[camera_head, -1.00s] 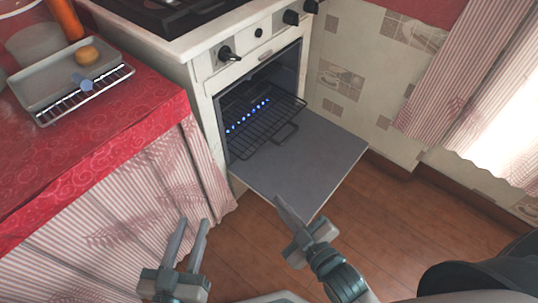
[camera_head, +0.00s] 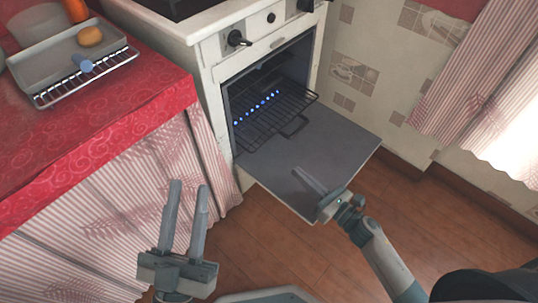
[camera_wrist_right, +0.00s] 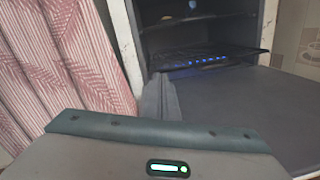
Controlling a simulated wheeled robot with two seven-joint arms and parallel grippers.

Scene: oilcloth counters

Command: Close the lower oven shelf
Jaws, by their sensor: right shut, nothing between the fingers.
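The white oven (camera_head: 222,62) stands with its grey door (camera_head: 335,150) folded down open. The lower shelf, a dark wire rack (camera_head: 262,117) with a handle loop (camera_head: 294,127), is pulled partly out over the door. It also shows dimly in the right wrist view (camera_wrist_right: 215,60). My right gripper (camera_head: 311,181) is shut and empty, its fingertips over the door's near part and short of the rack handle. In the right wrist view its fingers (camera_wrist_right: 160,97) point toward the oven opening. My left gripper (camera_head: 188,190) is open and empty in front of the curtained counter.
The red-covered counter (camera_head: 110,150) with a striped curtain stands left of the oven. On it are a grey tray (camera_head: 30,62), a small rack, a round yellowish item (camera_head: 90,36) and a blue cylinder (camera_head: 83,63). Wooden floor (camera_head: 410,215) is free to the right.

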